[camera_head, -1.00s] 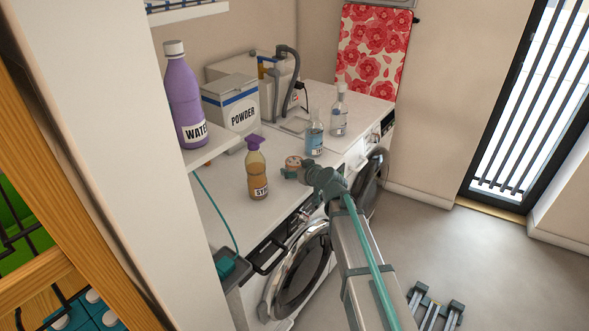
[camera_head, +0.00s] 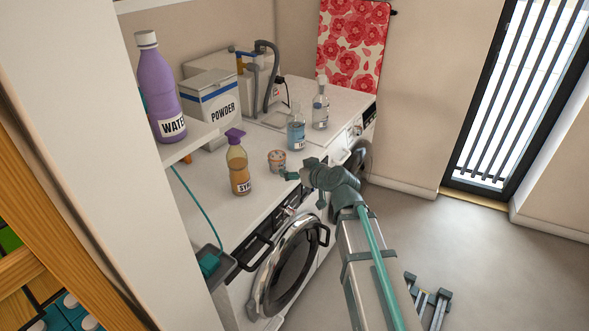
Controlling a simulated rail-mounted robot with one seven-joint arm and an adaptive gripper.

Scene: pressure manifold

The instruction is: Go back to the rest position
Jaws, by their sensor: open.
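My gripper (camera_head: 289,175) is at the end of my grey arm, small in view, over the front edge of the white counter (camera_head: 210,217). It is open and holds nothing. A small round can (camera_head: 277,160) with an orange and white label stands upright on the counter, just behind and left of my gripper's tips. A small gap seems to lie between them. My arm's wrist hides part of the counter edge and the machine fronts behind it.
A powder box (camera_head: 210,108) is farther back. A washing machine's round door (camera_head: 290,262) stands ajar below. Open floor (camera_head: 480,250) lies right.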

